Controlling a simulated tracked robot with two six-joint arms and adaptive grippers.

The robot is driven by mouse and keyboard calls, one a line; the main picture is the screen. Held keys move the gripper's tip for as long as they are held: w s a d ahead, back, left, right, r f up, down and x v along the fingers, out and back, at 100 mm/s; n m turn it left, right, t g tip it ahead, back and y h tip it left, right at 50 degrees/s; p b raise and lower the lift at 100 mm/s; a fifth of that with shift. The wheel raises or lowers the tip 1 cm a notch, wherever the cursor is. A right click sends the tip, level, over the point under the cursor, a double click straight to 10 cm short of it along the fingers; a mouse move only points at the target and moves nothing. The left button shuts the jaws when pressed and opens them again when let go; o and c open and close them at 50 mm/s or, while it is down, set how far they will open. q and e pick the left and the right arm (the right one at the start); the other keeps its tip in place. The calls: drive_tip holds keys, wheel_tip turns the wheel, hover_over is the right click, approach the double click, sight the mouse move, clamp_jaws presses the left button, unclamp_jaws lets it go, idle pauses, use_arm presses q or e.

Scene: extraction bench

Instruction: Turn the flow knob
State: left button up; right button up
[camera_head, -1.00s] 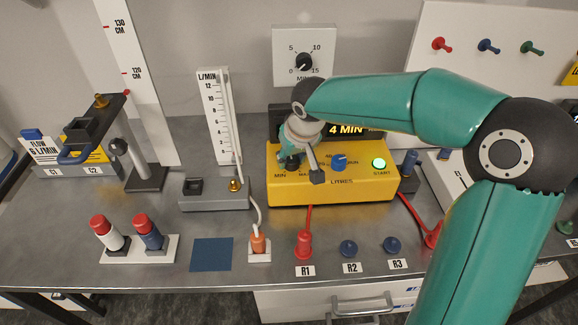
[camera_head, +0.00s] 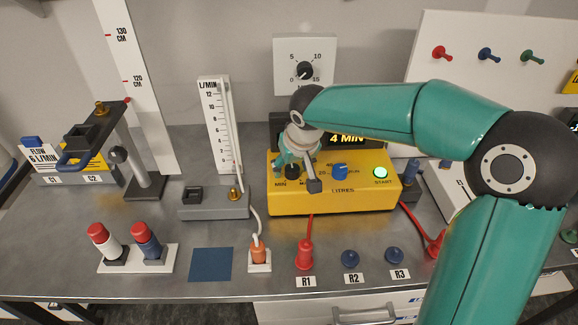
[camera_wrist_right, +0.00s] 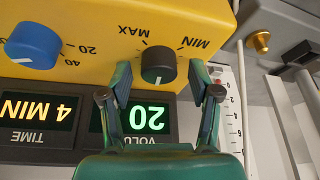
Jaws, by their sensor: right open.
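The flow knob (camera_wrist_right: 158,62) is a black dial with a pale pointer line between MIN and MAX on the yellow pump box (camera_wrist_right: 100,28). In the head view the knob (camera_head: 292,172) is partly covered by my right gripper (camera_head: 298,172), on the left of the box front (camera_head: 330,202). In the right wrist view my right gripper (camera_wrist_right: 160,80) is open, with one finger on each side of the knob and gaps left between. My left gripper is not in view.
A blue litres knob (camera_head: 340,171) and a lit green START button (camera_head: 380,173) sit right of the flow knob. The flow meter (camera_head: 215,125) stands left of the box. Wrist-view displays read 20 and 4 MIN, upside down.

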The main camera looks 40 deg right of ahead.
drive_tip(key=v, duration=1.2)
drive_tip(key=shift+f, duration=0.1)
